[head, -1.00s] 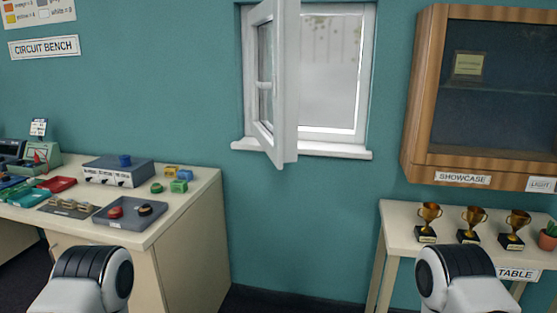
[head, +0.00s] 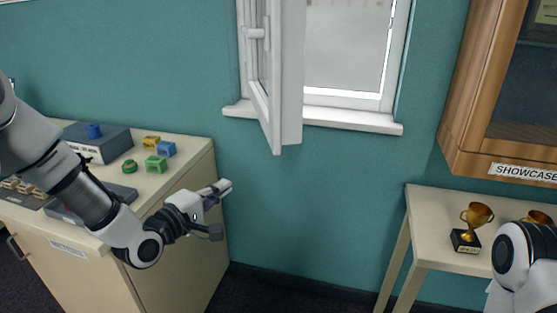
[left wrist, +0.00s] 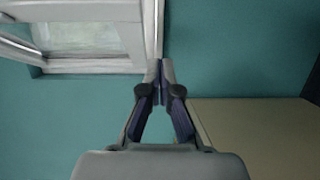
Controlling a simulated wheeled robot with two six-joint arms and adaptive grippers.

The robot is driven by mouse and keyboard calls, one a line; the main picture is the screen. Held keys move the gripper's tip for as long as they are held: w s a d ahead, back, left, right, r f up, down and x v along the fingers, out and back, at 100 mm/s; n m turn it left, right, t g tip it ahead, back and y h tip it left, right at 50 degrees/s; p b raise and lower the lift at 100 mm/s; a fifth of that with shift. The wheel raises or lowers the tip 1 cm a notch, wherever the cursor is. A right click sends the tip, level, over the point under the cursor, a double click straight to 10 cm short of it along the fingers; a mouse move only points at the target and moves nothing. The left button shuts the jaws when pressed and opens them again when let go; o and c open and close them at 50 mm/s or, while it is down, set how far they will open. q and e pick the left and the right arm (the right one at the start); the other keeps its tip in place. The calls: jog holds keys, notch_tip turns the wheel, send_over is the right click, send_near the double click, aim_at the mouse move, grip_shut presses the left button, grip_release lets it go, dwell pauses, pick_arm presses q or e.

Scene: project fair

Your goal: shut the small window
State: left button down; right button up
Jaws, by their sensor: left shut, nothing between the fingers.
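The small window has a white frame and sill (head: 330,118) on the teal wall. Its white sash (head: 288,75) stands open, swung out into the room from the left side, with a handle (head: 256,33) on it. My left gripper (head: 224,187) is shut and empty, below and left of the sash, apart from it, near the right edge of the bench. In the left wrist view the gripper (left wrist: 161,72) shows closed fingertips, with the window's white frame (left wrist: 100,12) at the upper left. My right gripper is out of view; only part of my right arm shows.
A bench (head: 190,150) at left holds a grey box (head: 97,142) and several small coloured blocks. The wall below the sill is clear.

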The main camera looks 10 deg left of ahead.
pick_arm(q)
jog(key=w+d+r+p, duration=0.2)
jog(key=w+d, duration=0.4)
jog(key=w, duration=0.4)
jog(key=shift+w+d+r+t+p, duration=0.25)
jog(key=shift+r+t+p, duration=0.05)
jog(key=shift+r+p, duration=0.1)
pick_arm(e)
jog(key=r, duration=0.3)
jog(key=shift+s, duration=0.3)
